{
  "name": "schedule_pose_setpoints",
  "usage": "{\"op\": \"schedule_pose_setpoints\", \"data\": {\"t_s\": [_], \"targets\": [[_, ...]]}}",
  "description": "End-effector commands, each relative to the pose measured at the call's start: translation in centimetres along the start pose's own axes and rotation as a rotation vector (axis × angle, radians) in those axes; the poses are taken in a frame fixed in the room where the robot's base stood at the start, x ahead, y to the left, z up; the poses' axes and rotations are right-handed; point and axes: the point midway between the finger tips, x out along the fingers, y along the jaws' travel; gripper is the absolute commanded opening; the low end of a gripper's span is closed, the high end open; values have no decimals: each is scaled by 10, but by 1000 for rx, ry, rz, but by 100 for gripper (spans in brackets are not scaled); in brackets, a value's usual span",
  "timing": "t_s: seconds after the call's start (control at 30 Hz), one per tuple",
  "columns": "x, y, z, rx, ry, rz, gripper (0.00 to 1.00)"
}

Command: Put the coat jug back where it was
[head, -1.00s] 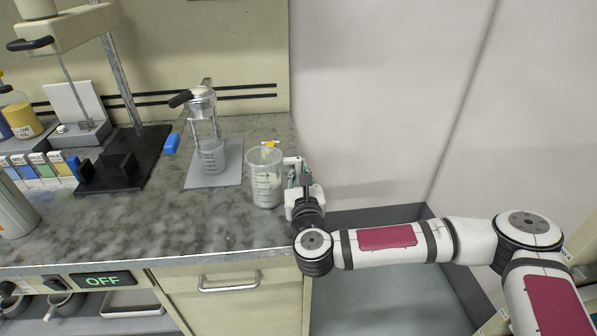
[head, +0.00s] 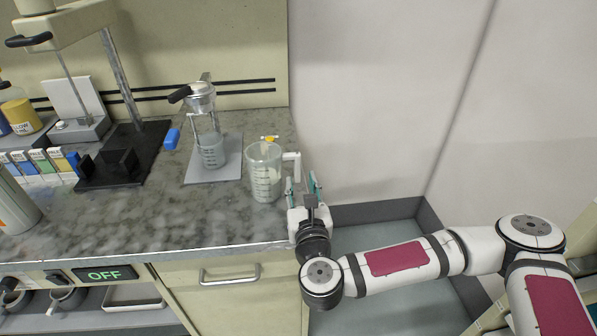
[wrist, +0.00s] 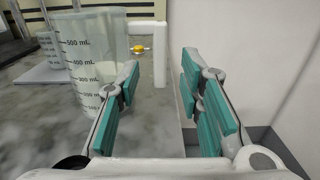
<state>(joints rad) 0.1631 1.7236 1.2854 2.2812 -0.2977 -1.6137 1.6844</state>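The jug (head: 264,178), clear with a white handle (head: 292,165), stands upright on the bench near its right edge. In the wrist view the jug (wrist: 95,60) is at the upper left, with volume marks on its side. Its handle (wrist: 160,55) shows ahead, in line with the gap between my fingers. My gripper (head: 303,186) is beside the jug on its near right side. In the wrist view my gripper (wrist: 160,92) is open, with teal pads apart and nothing between them. The handle appears beyond the fingertips.
A grey plate (head: 230,172) left of the jug carries a smaller beaker (head: 211,152) under a press-like device (head: 200,97). A small yellow object (head: 270,139) lies behind the jug. A wall rises right of the bench. The bench front is clear.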

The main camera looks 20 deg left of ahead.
Motion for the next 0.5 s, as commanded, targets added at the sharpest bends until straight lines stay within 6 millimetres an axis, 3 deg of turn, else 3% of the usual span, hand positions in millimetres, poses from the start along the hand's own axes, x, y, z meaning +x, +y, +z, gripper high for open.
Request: {"op": "schedule_pose_setpoints", "data": {"t_s": [0.2,0.5], "targets": [[-34,1,0,1,1,2,34],[-45,0,0,1,0,0,34]]}}
